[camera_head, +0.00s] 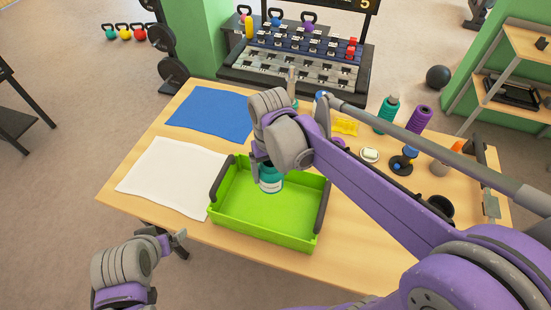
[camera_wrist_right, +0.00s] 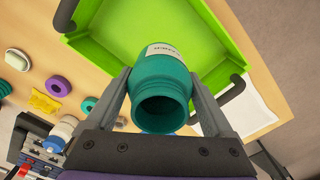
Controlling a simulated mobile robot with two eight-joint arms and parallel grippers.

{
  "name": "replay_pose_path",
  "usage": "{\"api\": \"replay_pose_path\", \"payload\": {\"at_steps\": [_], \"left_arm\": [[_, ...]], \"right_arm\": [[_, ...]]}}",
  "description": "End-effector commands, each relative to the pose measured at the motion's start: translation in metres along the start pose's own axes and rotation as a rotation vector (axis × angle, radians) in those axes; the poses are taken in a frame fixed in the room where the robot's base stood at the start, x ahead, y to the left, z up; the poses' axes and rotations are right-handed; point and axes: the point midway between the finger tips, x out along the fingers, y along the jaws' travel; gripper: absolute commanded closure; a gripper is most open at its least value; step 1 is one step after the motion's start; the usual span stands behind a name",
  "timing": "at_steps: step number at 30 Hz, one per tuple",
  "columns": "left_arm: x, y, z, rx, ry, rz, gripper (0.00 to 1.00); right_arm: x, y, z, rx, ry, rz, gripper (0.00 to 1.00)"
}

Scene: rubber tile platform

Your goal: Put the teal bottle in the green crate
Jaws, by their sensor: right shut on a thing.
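The teal bottle (camera_head: 271,180) with a white label is held by my right gripper (camera_head: 266,163) over the green crate (camera_head: 262,234). In the right wrist view the right gripper (camera_wrist_right: 160,88) has one finger on each side of the bottle (camera_wrist_right: 162,92), whose round open-looking end faces the camera. The crate (camera_wrist_right: 218,45) lies beyond the bottle there; its visible floor is bare. Whether the bottle touches the crate floor is not clear. My left gripper (camera_head: 178,243) is at the table's front left edge, away from the crate; its jaw gap is unclear.
A white cloth (camera_head: 163,178) and a blue cloth (camera_head: 212,112) lie left of and behind the crate. Another teal bottle-like item (camera_head: 388,113), a purple roll (camera_head: 419,119), a yellow item (camera_head: 345,126) and a white round item (camera_head: 370,155) stand at the right. A weight rack (camera_head: 300,65) is behind.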

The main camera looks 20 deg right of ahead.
Motion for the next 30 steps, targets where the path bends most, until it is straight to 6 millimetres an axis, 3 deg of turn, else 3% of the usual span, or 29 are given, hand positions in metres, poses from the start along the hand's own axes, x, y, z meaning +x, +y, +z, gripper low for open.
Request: {"api": "replay_pose_path", "payload": {"at_steps": [9,30], "left_arm": [[0.002,0.000,0.004,0.000,-0.005,0.000,0.00],[0.047,0.000,0.075,0.000,-0.074,0.000,0.00]], "right_arm": [[0.029,0.000,0.001,0.000,-0.001,0.000,0.95],[0.126,0.000,0.002,0.000,-0.004,0.000,0.95]]}}
